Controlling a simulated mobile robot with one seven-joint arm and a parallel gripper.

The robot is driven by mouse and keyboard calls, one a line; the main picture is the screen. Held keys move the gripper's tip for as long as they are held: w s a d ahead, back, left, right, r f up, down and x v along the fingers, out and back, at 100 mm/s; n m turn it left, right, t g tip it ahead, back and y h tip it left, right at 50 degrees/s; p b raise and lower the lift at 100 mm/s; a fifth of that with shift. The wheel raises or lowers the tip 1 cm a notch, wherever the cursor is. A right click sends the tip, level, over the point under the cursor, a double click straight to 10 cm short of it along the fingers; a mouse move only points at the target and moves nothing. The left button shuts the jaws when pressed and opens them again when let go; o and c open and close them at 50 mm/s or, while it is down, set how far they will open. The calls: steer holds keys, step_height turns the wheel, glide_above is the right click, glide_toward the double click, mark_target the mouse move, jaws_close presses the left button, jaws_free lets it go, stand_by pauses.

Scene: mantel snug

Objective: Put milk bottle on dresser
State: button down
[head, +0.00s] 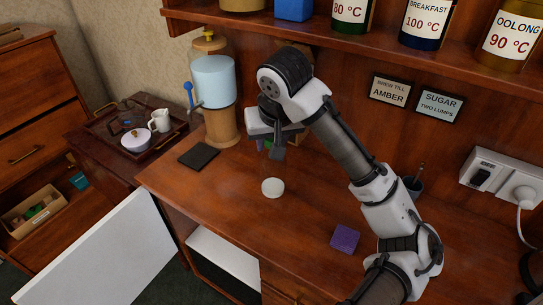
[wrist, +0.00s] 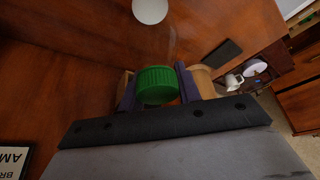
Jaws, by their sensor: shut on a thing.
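My gripper (head: 276,150) is over the back of the wooden counter, in front of the back panel. In the wrist view my gripper (wrist: 158,88) is shut around a ridged green cap (wrist: 157,85). The cap looks like the top of the milk bottle; the body below is hidden, and I cannot tell whether it touches the counter. In the head view only a bit of green shows beside the fingers. The wooden dresser (head: 35,92) with drawers stands at the far left, its top mostly out of frame.
A blue-tanked dispenser (head: 213,80) stands left of my gripper. A white disc (head: 273,187), purple block (head: 345,238) and dark slab (head: 199,155) lie on the counter. A tray (head: 168,142) with crockery is on a low cabinet. A shelf (head: 375,45) with jars overhangs the counter.

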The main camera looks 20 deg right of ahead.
steer(key=shift+f, duration=2.6)
steer(key=shift+f, duration=0.15)
steer(key=c, duration=1)
jaws_free()
steer(key=v, duration=1.2)
steer(key=shift+b, duration=0.45)
